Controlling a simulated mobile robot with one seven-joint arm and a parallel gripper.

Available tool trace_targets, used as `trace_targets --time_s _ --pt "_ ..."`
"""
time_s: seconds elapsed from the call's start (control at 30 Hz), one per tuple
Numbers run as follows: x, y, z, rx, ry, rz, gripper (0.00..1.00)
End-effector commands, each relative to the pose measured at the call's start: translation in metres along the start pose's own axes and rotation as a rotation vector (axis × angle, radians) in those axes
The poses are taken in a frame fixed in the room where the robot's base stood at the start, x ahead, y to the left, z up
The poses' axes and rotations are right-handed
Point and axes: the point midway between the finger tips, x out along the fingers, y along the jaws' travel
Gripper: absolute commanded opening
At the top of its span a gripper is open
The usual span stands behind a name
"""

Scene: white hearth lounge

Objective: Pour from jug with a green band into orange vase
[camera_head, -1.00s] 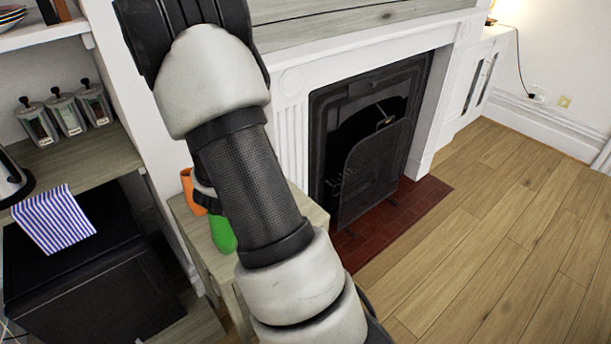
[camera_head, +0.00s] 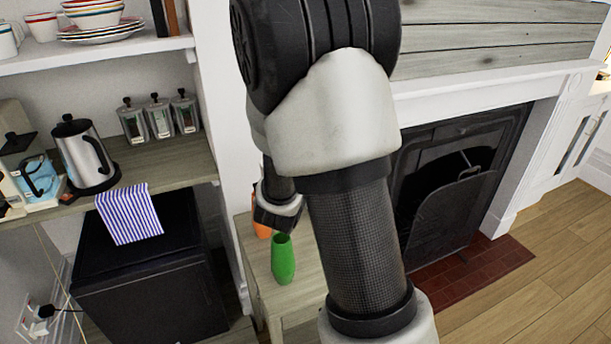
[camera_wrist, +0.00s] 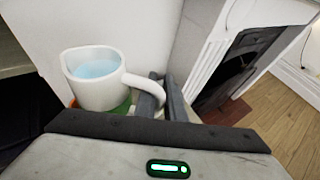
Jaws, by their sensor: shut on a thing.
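The jug (camera_wrist: 92,88) is white with pale blue liquid inside. It is in the wrist view, close to upright, with its handle toward my gripper (camera_wrist: 168,97). My gripper is shut on the jug's handle. Green shows below the jug; I cannot tell whether it is the band or the green vase. The orange vase (camera_head: 262,229) stands on the small wooden table in the head view, mostly hidden behind my arm. The jug and my fingertips are hidden in the head view.
A green vase (camera_head: 283,260) stands at the front of the small wooden table (camera_head: 308,285). A fireplace (camera_head: 455,190) is to the right. On the left, a counter (camera_head: 180,165) holds a kettle (camera_head: 84,152) and several jars, above a black cabinet (camera_head: 150,275) with a striped cloth (camera_head: 129,214).

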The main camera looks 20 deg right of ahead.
Motion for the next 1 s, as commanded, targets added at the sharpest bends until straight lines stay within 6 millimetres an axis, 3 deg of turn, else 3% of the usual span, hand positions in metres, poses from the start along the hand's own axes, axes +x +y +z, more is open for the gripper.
trace_targets --time_s 1.0 --pt "-0.0047 -0.0047 0.0106 -0.094 0.019 -0.040 0.00"
